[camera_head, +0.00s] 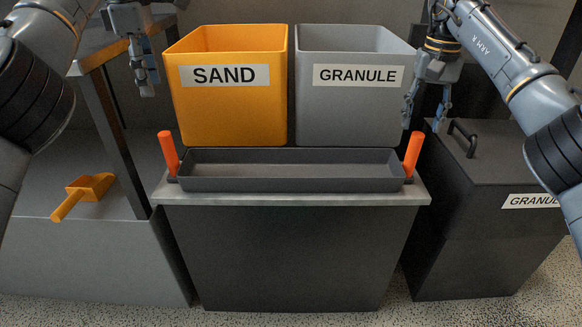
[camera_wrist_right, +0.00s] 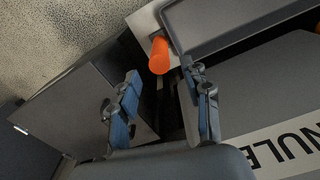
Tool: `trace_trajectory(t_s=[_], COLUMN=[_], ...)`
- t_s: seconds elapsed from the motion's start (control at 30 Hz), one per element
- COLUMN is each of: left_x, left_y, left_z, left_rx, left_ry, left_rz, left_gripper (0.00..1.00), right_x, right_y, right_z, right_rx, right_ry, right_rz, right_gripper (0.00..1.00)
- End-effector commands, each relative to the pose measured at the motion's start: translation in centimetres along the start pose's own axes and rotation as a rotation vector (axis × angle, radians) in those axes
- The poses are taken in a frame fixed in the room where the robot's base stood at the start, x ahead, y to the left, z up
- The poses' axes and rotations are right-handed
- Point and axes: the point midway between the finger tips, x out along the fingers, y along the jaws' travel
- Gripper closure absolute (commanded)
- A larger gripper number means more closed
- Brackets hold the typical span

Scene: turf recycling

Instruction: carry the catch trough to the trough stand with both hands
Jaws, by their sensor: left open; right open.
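The catch trough (camera_head: 290,184) is a long, shallow dark grey tray with an upright orange handle at each end. It lies level on a light grey top (camera_head: 300,199) over a dark cabinet; I cannot tell whether this is the trough stand. My left gripper (camera_head: 147,88) is open and empty, above and left of the left handle (camera_head: 169,150). My right gripper (camera_head: 425,112) is open and empty, above the right handle (camera_head: 413,152). In the right wrist view the orange handle (camera_wrist_right: 159,56) shows beyond the open fingers (camera_wrist_right: 165,108), apart from them.
A yellow SAND bin (camera_head: 230,115) and a grey GRANULE bin (camera_head: 350,115) stand close behind the trough. A dark lidded GRANULE box (camera_head: 490,165) is at the right. An orange scoop (camera_head: 88,190) lies on the grey surface at the left, near a dark post (camera_head: 112,130).

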Motion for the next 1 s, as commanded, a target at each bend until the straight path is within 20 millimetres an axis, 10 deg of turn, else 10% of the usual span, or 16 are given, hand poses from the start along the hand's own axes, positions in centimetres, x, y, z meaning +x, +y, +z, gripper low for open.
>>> trace_trajectory(t_s=[1.0], left_x=[-15.7], left_y=[0.6], left_z=[0.0], left_rx=[0.0], left_ry=[0.0], left_rz=[0.0], left_gripper=[0.52], right_x=[-15.7], right_y=[-0.1], right_z=[0.0], right_rx=[0.0], right_ry=[0.0], right_rz=[0.0], right_gripper=[0.52])
